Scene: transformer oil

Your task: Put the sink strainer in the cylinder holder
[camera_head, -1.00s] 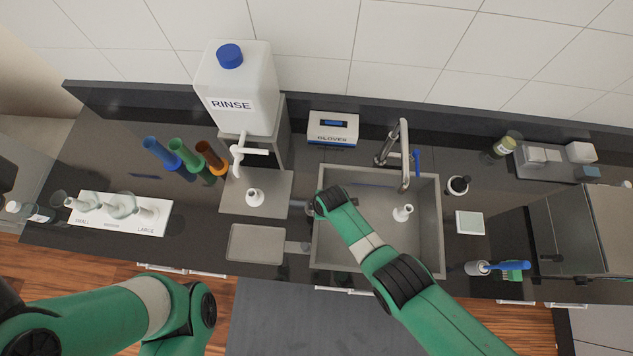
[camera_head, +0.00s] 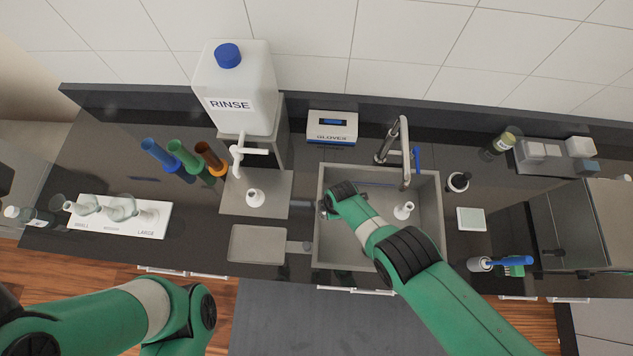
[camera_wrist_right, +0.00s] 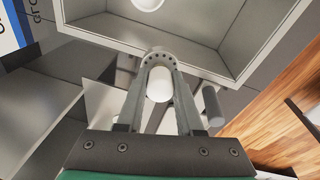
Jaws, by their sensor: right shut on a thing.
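The sink strainer (camera_wrist_right: 159,60) is a small grey disc with a ring of holes. My right gripper (camera_wrist_right: 158,68) is shut on it, with the disc at the fingertips. In the head view my right gripper (camera_head: 322,210) is mostly hidden by its wrist and is over the left edge of the sink (camera_head: 437,235). A short grey cylinder (camera_head: 300,247) is beside the sink's left wall; it also shows in the right wrist view (camera_wrist_right: 213,105). I cannot tell whether it is the cylinder holder. My left gripper is out of view; only its arm shows.
Another white bottle (camera_head: 255,198) stands under the rinse tank (camera_head: 238,85). Coloured cylinders (camera_head: 185,155) stand left of the tank, and a labelled white board (camera_head: 150,232) holds glassware. A glove box (camera_head: 333,127) stands behind the sink.

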